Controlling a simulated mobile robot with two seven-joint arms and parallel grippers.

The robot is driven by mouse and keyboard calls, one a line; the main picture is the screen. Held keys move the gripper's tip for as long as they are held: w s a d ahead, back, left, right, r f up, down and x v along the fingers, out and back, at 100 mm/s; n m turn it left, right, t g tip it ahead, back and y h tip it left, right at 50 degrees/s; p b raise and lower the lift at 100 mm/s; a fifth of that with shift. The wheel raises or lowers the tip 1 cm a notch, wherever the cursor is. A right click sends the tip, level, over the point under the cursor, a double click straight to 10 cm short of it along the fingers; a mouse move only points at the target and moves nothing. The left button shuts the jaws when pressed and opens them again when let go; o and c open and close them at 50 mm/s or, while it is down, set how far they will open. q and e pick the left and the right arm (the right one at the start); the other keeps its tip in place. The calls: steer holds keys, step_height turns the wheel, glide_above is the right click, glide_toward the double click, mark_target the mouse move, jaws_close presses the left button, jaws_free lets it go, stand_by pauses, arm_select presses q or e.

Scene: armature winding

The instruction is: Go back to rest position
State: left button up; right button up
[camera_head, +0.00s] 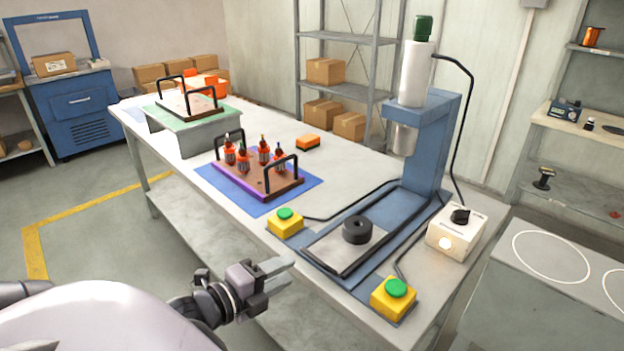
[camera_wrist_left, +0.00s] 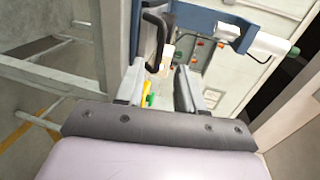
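My left gripper (camera_head: 284,272) is in front of the table's near edge, below the yellow button box with a green top. In the left wrist view its two fingers (camera_wrist_left: 158,88) stand apart with nothing between them. My right gripper is in neither view. The purple-edged tray (camera_head: 246,186) with two black handles sits on a blue mat and bears several orange-and-grey armatures (camera_head: 264,153). The blue press (camera_head: 428,145) stands at the table's right end, with a black ring (camera_head: 357,230) on the plate below its head.
Two yellow button boxes (camera_head: 286,224) (camera_head: 393,299) and a white control box (camera_head: 456,232) surround the press. A second handled tray (camera_head: 188,103) rests on a green-topped stand. The grey bench (camera_head: 555,285) is at right. Floor at the table's left is clear.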

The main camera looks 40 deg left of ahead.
arm_select(q)
steer(key=shift+f, duration=0.1)
steer(key=s+d+f+n+g, duration=0.2)
steer(key=s+d+f+n, duration=0.2)
steer(key=d+f+n, duration=0.4)
steer(key=s+d+f+n+g+p, duration=0.1)
steer(key=s+d+f+n+g, duration=0.2)
steer(key=d+f+n, duration=0.4)
steer(key=shift+s+d+f+n+h, duration=0.4)
steer(key=shift+f+n, duration=0.15)
steer(key=shift+n, duration=0.25)
steer(key=shift+a, duration=0.1)
